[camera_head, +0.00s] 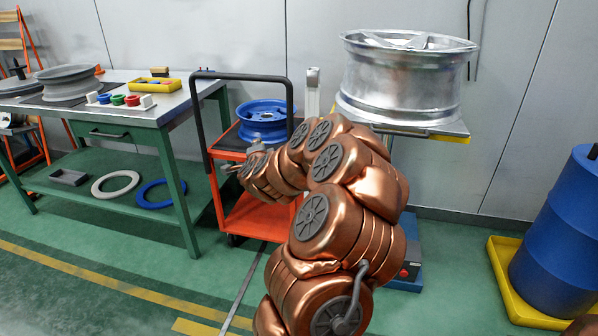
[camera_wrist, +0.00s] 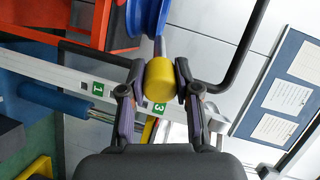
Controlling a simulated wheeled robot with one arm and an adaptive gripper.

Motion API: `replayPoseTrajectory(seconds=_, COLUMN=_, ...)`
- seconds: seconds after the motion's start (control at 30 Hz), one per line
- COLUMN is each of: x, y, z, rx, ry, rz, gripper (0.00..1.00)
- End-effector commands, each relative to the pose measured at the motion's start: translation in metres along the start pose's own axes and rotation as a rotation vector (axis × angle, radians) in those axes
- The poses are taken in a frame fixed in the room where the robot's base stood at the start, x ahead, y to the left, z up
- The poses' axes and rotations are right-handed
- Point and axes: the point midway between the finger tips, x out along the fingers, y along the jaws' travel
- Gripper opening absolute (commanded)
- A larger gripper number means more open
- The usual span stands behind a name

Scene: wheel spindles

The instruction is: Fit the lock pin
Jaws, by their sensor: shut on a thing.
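In the wrist view my gripper (camera_wrist: 159,88) is shut on a yellow rounded piece (camera_wrist: 160,80), which looks like the lock pin's knob. One dark finger presses on each side of it. A narrow bluish-purple part shows just beyond the yellow piece; I cannot tell whether it belongs to it. Behind is a pale rail with green labels 1 (camera_wrist: 97,89) and 3 (camera_wrist: 131,107). A blue cylinder on a silver rod (camera_wrist: 55,102) lies beside the rail. In the head view my copper arm hides most of my gripper, and the held piece cannot be made out.
A red cart (camera_head: 248,216) with a black handle carries a blue wheel (camera_head: 262,121). A large silver wheel (camera_head: 405,80) rests on a stand. A green workbench (camera_head: 150,112) stands left, a blue drum (camera_head: 560,235) right. Open floor lies front left.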

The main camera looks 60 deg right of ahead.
Motion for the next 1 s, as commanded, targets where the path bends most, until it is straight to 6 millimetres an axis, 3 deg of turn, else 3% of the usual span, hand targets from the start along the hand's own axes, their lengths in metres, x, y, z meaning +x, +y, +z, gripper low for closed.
replayPoseTrajectory(seconds=0.03, x=-0.002, y=0.017, z=-0.011, rx=0.007, ry=0.052, rz=-0.013, gripper=0.00)
replayPoseTrajectory(seconds=0.1, x=-0.006, y=0.027, z=-0.032, rx=0.016, ry=0.131, rz=-0.035, gripper=0.00)
replayPoseTrajectory(seconds=0.4, x=-0.029, y=0.059, z=-0.093, rx=0.032, ry=0.368, rz=-0.091, gripper=0.00)
replayPoseTrajectory(seconds=0.6, x=-0.036, y=0.062, z=-0.105, rx=0.032, ry=0.412, rz=-0.099, gripper=0.00)
replayPoseTrajectory(seconds=1.0, x=-0.036, y=0.062, z=-0.103, rx=0.032, ry=0.408, rz=-0.099, gripper=0.00)
